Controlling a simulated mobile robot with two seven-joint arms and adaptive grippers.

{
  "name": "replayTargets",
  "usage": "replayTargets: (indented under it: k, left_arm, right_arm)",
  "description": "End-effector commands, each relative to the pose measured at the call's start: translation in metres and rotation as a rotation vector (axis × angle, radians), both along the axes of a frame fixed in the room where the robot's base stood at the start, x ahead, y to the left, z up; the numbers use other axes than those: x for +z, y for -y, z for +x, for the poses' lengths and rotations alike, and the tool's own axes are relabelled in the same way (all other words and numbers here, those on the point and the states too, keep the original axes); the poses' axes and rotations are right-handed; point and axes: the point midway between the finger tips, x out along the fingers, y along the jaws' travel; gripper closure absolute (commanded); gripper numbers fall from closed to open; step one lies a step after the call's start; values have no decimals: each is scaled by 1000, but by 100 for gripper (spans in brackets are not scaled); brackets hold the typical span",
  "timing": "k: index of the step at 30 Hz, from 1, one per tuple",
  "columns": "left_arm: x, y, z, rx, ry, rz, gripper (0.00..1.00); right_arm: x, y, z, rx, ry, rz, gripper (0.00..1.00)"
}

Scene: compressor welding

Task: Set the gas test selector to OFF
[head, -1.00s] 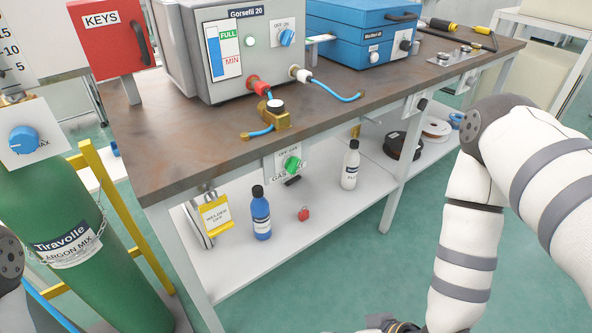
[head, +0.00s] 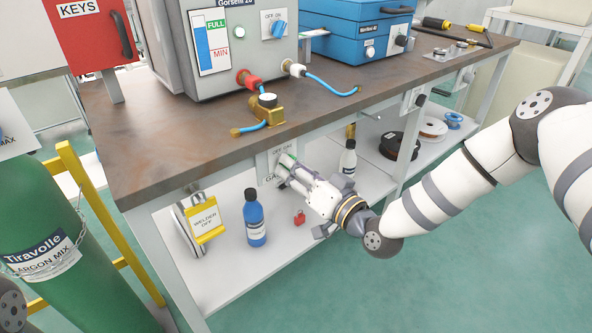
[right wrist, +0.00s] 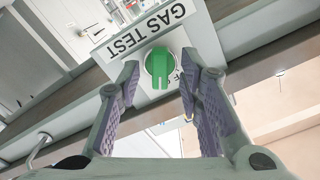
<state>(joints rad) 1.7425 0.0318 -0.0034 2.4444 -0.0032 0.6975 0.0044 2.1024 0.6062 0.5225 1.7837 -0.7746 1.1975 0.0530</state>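The gas test selector is a green knob (right wrist: 159,64) on a white plate (right wrist: 198,28) marked GAS TEST. In the right wrist view the lettering is upside down and slanted, and the knob's grip bar runs roughly up and down. In the head view the plate is on the bench's front, below the top, and my right gripper (head: 285,171) covers most of the knob (head: 288,159). My right gripper, also in the right wrist view (right wrist: 158,80), is open, one finger on each side of the knob, with visible gaps. My left gripper is out of view.
The brown bench top (head: 190,140) overhangs above the plate. A brass fitting (head: 267,110) with a blue hose sits at its edge. A green cylinder (head: 60,235) stands left.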

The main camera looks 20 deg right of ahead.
Motion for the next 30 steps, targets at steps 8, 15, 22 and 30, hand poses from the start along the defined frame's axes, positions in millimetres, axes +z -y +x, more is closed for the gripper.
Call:
replayTargets:
  k: [8,15,22,30]
  left_arm:
    - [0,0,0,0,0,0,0]
    - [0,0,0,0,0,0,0]
    - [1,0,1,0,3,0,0]
    - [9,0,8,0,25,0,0]
  right_arm:
    - [0,-1,1,1,-1,1,73]
    - [0,-1,1,1,-1,1,100]
    - [1,0,1,0,6,-19,100]
    - [3,-2,1,3,58,-154,100]
